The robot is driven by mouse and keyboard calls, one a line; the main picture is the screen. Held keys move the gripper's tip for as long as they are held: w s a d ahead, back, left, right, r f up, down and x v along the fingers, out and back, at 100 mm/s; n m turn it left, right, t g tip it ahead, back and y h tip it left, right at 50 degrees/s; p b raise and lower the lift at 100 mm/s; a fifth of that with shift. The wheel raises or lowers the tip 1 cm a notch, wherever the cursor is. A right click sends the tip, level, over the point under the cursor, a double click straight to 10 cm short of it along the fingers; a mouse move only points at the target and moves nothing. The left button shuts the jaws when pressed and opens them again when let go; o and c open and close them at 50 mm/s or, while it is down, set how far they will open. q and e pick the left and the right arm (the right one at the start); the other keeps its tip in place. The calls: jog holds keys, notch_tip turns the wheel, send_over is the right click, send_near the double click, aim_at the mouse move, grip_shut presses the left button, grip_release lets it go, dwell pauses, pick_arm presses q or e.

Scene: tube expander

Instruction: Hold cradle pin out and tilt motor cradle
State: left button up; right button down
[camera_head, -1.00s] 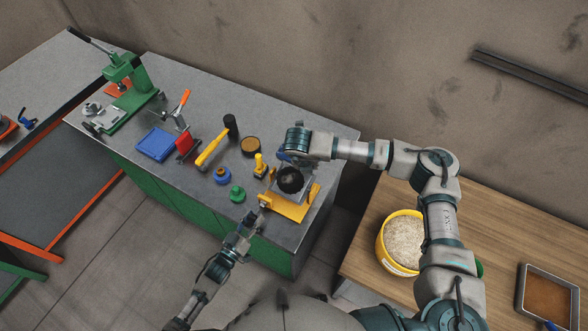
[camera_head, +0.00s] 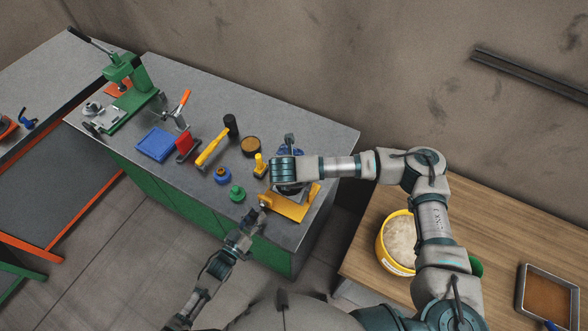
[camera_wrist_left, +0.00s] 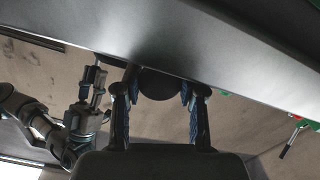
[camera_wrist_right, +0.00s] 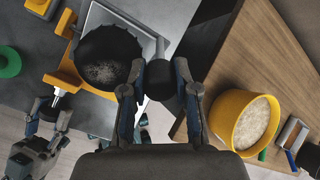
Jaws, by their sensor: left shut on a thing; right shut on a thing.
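The motor cradle has a yellow base (camera_head: 292,210) at the bench's front right corner. It holds a dark round motor (camera_wrist_right: 108,55) in a grey frame, seen in the right wrist view. My right gripper (camera_wrist_right: 162,92) is shut on a black knob (camera_wrist_right: 159,78) beside the motor. In the head view my right wrist hides most of the frame and motor. My left gripper (camera_head: 257,212) is at the front left of the base, shut on the cradle pin's dark knob (camera_wrist_left: 160,83).
A yellow upright part (camera_head: 259,165), a green knob (camera_head: 237,194) and a blue knob (camera_head: 222,175) stand left of the cradle. A blue tray (camera_head: 155,145) and green press (camera_head: 128,85) are farther left. A yellow bucket (camera_head: 384,256) stands on the wooden table at right.

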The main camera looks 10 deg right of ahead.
pick_arm(q)
jog(key=shift+w+a, duration=0.15)
pick_arm(e)
jog(key=shift+s+f, duration=0.1)
jog(key=shift+f, duration=0.1)
pick_arm(q)
jog(key=o, duration=1.2)
jog(key=shift+s+a, duration=0.25)
jog(key=shift+s, duration=0.3)
jog(key=shift+v, duration=2.95)
pick_arm(e)
jog(key=shift+s, duration=0.1)
pick_arm(q)
jog(key=shift+d, duration=0.1)
pick_arm(e)
jog(key=shift+a, duration=0.1)
jog(key=c, duration=1.1)
grip_release()
jog(key=shift+o, duration=1.2)
